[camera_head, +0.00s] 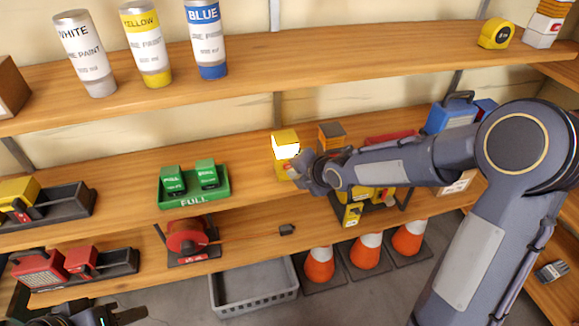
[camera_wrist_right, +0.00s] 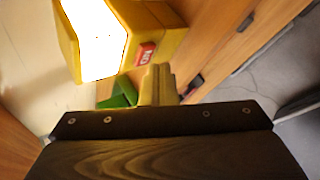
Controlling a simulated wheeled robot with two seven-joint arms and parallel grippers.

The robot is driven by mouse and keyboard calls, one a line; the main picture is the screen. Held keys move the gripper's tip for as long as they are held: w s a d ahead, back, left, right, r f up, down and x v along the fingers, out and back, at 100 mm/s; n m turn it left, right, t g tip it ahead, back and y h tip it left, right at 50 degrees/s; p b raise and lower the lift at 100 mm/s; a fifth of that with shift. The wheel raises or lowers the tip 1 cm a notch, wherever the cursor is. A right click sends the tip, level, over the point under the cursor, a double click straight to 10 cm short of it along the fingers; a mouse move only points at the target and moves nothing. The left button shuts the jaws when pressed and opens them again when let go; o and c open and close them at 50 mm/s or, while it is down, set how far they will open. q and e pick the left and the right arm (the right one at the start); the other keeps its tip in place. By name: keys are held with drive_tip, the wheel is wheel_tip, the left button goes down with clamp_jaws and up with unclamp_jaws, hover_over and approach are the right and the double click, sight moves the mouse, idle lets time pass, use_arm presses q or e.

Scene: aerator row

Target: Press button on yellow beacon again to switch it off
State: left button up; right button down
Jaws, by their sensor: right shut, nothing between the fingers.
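The yellow beacon (camera_head: 285,138) stands on the middle shelf, its window glowing bright white. In the right wrist view the beacon (camera_wrist_right: 150,18) fills the top left, with its lit white face and a red button (camera_wrist_right: 146,53) on its side. My right gripper (camera_head: 296,172) is at the beacon's front right. Its shut, empty fingers (camera_wrist_right: 157,72) end just below the red button in the wrist view; I cannot tell whether they touch it. My left gripper (camera_head: 122,315) is only partly in view at the bottom left, away from the beacon.
A red reel (camera_head: 187,236) and orange cones (camera_head: 319,264) are below.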

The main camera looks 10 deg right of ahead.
drive_tip(key=shift+w, duration=0.2)
idle(0.5)
drive_tip(key=shift+w, duration=0.3)
idle(0.3)
drive_tip(key=shift+s, duration=0.1)
drive_tip(key=shift+s+b, duration=0.3)
drive_tip(key=shift+s, duration=0.1)
drive_tip(key=s+b, duration=0.1)
drive_tip(key=s, duration=0.5)
drive_tip(key=shift+b, duration=0.4)
